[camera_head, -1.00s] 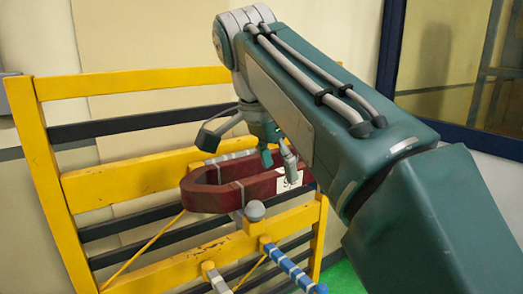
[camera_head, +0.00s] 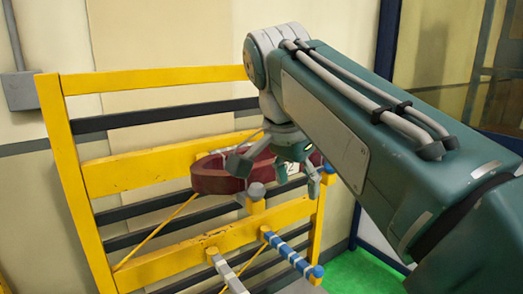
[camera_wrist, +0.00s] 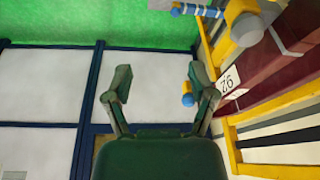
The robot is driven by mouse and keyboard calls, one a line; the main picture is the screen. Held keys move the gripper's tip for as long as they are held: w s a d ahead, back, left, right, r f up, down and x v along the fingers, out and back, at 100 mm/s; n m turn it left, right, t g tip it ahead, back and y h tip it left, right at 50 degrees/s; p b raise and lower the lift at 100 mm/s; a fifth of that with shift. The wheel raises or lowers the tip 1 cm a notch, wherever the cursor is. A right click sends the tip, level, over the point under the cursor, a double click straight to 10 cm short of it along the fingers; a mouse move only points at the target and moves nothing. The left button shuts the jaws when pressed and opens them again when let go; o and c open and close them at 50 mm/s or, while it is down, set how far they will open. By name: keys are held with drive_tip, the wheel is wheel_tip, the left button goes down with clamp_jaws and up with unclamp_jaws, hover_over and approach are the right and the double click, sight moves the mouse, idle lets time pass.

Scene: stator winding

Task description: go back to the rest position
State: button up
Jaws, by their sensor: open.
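My gripper (camera_head: 278,172) is open and empty, with its fingers spread, at the end of my raised arm in the head view. In the picture it overlaps the dark red loop-shaped piece (camera_head: 212,179) resting on the yellow rack (camera_head: 160,258); the gap between them is hard to judge there. In the wrist view nothing is between the fingertips of my gripper (camera_wrist: 160,82). There the red piece (camera_wrist: 278,68), with a white number label, lies to the right, apart from the fingers. Part of the red piece is hidden behind my gripper in the head view.
A blue-and-white striped peg (camera_head: 290,254) and a grey peg (camera_head: 229,273) stick out from the rack's front. A grey-capped post (camera_head: 256,191) stands by the red piece. Green floor (camera_head: 362,272) is open at the lower right. A dark-framed window is behind my arm.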

drive_tip(key=s+d+f+n+t, duration=0.1)
drive_tip(key=s+d+f+n, duration=0.2)
drive_tip(key=f, duration=0.4)
drive_tip(key=s+d+f+n+t+y, duration=0.1)
drive_tip(key=s+d+f+n, duration=0.2)
drive_tip(key=s+f, duration=0.3)
drive_tip(key=s+d+f+n+t+y, duration=0.1)
drive_tip(key=s+d+f+n, duration=0.2)
drive_tip(key=f, duration=0.7)
drive_tip(key=shift+s+d, duration=0.5)
drive_tip(key=shift+s, duration=0.6)
